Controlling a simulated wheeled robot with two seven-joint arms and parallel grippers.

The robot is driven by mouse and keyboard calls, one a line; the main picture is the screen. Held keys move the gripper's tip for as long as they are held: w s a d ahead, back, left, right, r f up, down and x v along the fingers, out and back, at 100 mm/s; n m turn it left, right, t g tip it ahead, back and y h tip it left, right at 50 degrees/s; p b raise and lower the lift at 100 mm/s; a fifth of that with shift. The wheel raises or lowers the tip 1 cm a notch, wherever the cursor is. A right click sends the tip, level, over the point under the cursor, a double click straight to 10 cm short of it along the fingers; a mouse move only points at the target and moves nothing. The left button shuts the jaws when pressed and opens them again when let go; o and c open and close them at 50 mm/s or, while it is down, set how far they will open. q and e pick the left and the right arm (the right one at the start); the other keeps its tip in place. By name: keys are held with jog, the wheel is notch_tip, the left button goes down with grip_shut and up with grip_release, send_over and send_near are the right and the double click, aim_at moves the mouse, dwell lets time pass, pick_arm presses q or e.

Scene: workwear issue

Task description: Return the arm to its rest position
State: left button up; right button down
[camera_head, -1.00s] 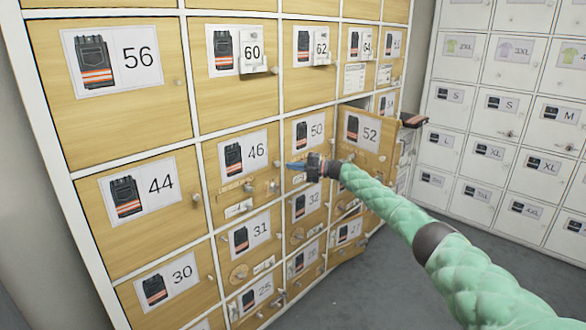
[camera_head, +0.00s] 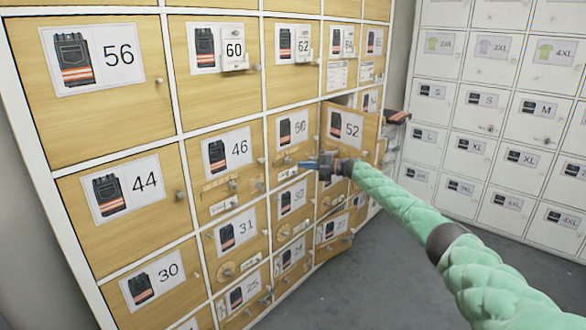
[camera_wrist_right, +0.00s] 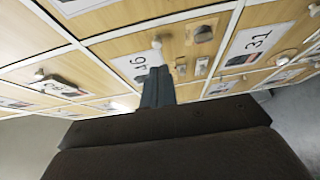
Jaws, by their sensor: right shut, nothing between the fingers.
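My right arm, in a green quilted sleeve, reaches in from the lower right of the head view. Its gripper (camera_head: 308,165) is shut and empty, in front of the wooden locker wall near the doors marked 46 (camera_head: 229,158) and 50 (camera_head: 292,128). In the right wrist view the dark closed fingers (camera_wrist_right: 157,87) point toward the locker fronts, with the 46 label beside them. My left gripper is not in view.
The door marked 52 (camera_head: 349,130) stands open to the right of the gripper. A dark folded item (camera_head: 397,117) juts out behind it. White lockers (camera_head: 480,125) line the right wall. Grey floor (camera_head: 370,285) is clear below the arm.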

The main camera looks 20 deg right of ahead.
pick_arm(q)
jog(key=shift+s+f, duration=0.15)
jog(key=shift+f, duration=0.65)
pick_arm(e)
jog(key=shift+s+d, duration=0.25)
jog(key=shift+d, duration=0.85)
